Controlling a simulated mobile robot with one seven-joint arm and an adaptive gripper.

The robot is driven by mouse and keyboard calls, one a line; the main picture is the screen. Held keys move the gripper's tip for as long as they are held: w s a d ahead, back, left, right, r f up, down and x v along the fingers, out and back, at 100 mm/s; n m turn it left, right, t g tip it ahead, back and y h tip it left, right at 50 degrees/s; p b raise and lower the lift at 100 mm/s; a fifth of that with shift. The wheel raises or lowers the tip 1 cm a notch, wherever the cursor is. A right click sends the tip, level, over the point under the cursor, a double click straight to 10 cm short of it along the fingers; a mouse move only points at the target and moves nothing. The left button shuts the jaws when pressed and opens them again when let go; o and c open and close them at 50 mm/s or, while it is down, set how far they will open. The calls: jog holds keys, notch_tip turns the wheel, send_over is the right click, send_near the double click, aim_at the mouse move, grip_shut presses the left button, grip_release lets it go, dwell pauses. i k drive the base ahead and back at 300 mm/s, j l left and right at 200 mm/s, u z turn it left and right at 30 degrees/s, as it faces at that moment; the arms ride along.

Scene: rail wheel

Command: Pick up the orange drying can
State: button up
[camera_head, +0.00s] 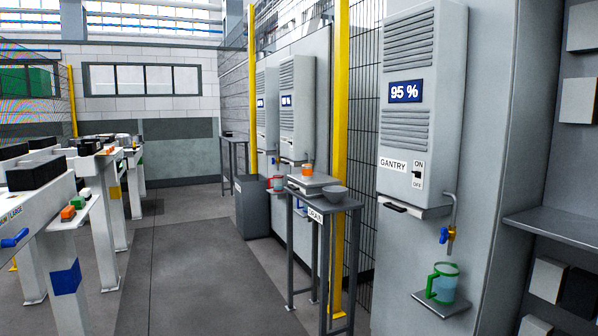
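A small orange can (307,169), likely the orange drying can, stands upright on a flat grey box (313,181). The box sits on a narrow dark side table (345,205) labelled DRAIN, in the middle of the view. The can is small in the picture, so its details cannot be made out. My gripper is not in view.
A green-handled jug (443,283) stands on a shelf under a tap on the GANTRY cabinet (425,100). A yellow post (340,140) rises behind the table. White benches (60,190) line the left. The floor (190,265) between is clear.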

aim_at(306, 168)
jog(key=i+u, duration=0.3)
jog(key=i, duration=1.05)
jog(key=i+l+u, duration=0.3)
jog(key=i+l, duration=0.85)
jog(key=l, duration=0.15)
jog(key=i+l+u, duration=0.1)
jog(key=i+l, duration=0.25)
jog(key=l, duration=0.25)
